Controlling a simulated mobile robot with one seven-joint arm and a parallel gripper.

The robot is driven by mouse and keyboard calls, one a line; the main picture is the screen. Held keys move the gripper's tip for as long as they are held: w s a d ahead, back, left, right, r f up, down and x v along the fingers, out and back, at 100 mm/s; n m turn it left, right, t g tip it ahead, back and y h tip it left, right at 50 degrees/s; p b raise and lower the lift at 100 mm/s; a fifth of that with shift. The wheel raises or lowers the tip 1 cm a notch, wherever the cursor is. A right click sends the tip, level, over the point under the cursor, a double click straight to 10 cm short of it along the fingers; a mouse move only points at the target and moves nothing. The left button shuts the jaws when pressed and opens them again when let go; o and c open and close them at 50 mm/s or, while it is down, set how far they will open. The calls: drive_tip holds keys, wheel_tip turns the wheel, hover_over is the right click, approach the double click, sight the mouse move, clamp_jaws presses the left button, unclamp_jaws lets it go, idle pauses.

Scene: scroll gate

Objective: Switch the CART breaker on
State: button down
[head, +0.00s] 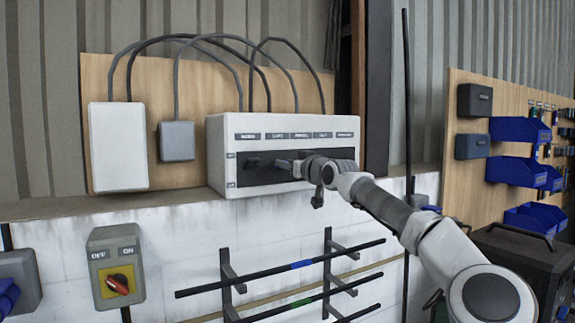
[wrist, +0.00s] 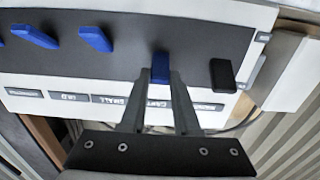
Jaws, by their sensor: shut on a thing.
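The grey breaker box (head: 222,130) is on the wooden board, with a dark panel and a row of labels above its switches. The CART label (head: 277,136) is second from the left; it also shows upside down in the wrist view (wrist: 158,103). My gripper (wrist: 160,80) is shut on the blue CART breaker lever (wrist: 161,66), with one finger on each side. In the head view my gripper (head: 292,164) reaches the panel from the right and hides most of the lever. I cannot read whether the lever is on or off.
A black lever (wrist: 222,73) sits beside the held one, and blue levers (wrist: 95,39) are on the other side. A separate OFF/ON rotary switch (head: 118,284) is on the wall at lower left. Rods on a rack (head: 300,264) are below the box.

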drive_tip(key=shift+w+r+g+h, duration=0.1)
drive_tip(key=shift+r+g+h, duration=0.3)
drive_tip(key=shift+r+g, duration=0.15)
drive_tip(key=c, duration=0.6)
unclamp_jaws()
drive_tip(key=shift+c, duration=0.2)
drive_tip(key=shift+f, duration=0.1)
drive_tip(key=b+v, duration=1)
drive_tip(key=v, duration=0.7)
drive_tip(key=shift+r, duration=0.2)
drive_tip(key=shift+d, duration=0.1)
